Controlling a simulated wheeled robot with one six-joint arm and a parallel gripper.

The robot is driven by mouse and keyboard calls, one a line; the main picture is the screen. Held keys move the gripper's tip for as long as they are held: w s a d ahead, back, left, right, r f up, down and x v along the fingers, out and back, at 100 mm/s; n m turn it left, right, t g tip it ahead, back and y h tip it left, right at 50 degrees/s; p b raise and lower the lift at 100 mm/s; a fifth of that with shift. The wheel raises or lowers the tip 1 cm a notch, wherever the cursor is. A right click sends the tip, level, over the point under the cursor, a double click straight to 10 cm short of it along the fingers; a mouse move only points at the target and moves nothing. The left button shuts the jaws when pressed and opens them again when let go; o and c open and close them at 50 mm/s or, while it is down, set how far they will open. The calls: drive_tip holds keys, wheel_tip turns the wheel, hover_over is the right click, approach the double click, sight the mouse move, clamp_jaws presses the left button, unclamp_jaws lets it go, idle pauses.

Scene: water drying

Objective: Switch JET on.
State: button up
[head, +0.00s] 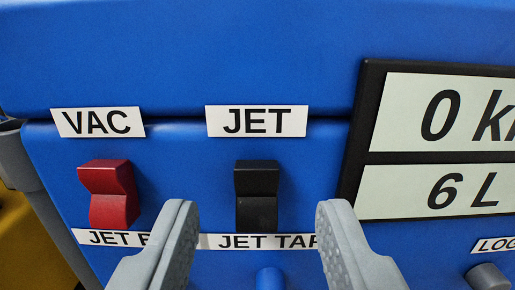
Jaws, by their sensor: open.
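The JET switch (256,196) is a black rocker on the blue panel, under the white label JET (257,121). Its upper part juts out and its lower part looks sunk back. My gripper (259,225) is in front of the panel with its two grey fingers apart and empty. The fingers stand to the left and right of the switch's lower end. I cannot tell whether they touch the panel.
A red rocker (109,194) sits to the left under the label VAC (97,122). A display (440,150) on the right reads 0 km and 6 L. Below the JET switch are a label starting JET TAP (255,242) and a blue knob (269,278). A grey knob (487,277) is at lower right.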

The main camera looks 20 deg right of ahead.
sight(257, 195)
drive_tip(key=shift+x, duration=1.3)
clamp_jaws()
drive_tip(key=shift+f, duration=0.15)
drive_tip(key=shift+s+f+t+h, duration=0.1)
drive_tip(key=shift+f+t+h, duration=0.25)
drive_tip(key=shift+t, duration=0.75)
drive_tip(key=shift+s+f+t+h, duration=0.1)
drive_tip(key=shift+f+t+h, duration=0.25)
drive_tip(key=shift+t, duration=0.75)
